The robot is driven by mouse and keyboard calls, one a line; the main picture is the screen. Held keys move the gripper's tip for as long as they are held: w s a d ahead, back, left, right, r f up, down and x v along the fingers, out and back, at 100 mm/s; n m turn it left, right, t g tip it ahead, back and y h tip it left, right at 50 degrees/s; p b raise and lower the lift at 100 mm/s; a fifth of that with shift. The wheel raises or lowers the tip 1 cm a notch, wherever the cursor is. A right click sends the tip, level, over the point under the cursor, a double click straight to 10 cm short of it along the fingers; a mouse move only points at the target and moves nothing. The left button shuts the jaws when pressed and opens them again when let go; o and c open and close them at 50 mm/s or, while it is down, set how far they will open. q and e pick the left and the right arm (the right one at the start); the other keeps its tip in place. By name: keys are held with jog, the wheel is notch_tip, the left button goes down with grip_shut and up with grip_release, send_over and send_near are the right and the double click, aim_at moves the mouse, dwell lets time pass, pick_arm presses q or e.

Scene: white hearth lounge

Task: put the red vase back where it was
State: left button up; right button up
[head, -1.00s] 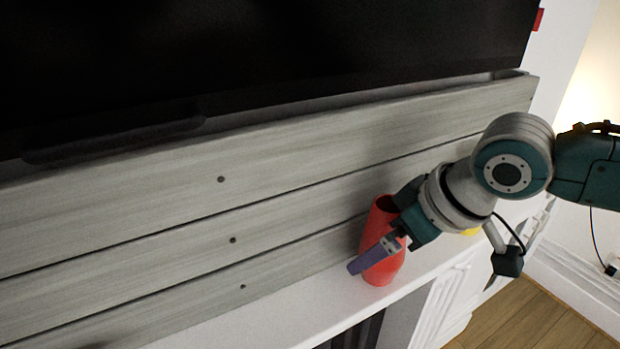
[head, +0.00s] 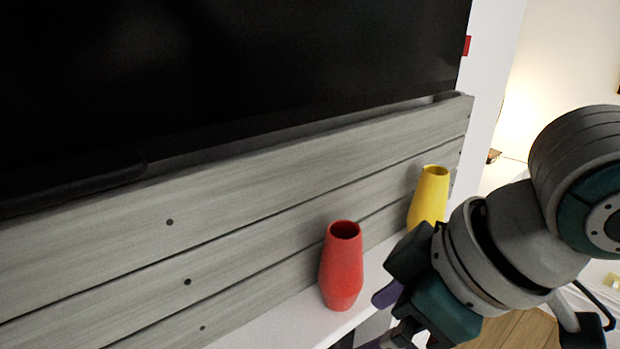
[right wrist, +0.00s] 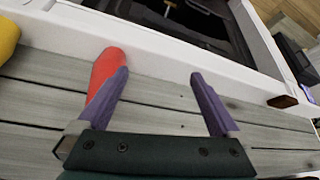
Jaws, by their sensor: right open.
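The red vase (head: 341,268) stands upright on the white mantel shelf (head: 270,330), in front of the grey plank panel. In the head view my right gripper (head: 382,318) is to the right of the vase and clear of it, with its lower part cut off by the frame's edge. In the right wrist view the purple fingers (right wrist: 160,78) are spread wide with nothing between them. There the red vase (right wrist: 105,66) shows behind the left finger, which hides part of it. My left gripper is in neither view.
A yellow vase (head: 429,195) stands farther right along the shelf, and its edge shows in the right wrist view (right wrist: 8,38). A large dark screen (head: 220,70) is above the grey planks (head: 120,260). The shelf left of the red vase is clear.

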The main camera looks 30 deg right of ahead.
jog(key=s+f+m+g+h, duration=0.1)
jog(key=s+m+h, duration=0.1)
jog(key=s, duration=0.7)
jog(key=shift+s+a+f+g, duration=0.2)
jog(key=shift+s+f+g, duration=0.1)
jog(key=shift+f+g, duration=0.1)
notch_tip(320, 180, up, 23)
jog(key=p, duration=2.2)
jog(key=shift+f+p, duration=0.15)
jog(key=shift+p, duration=0.15)
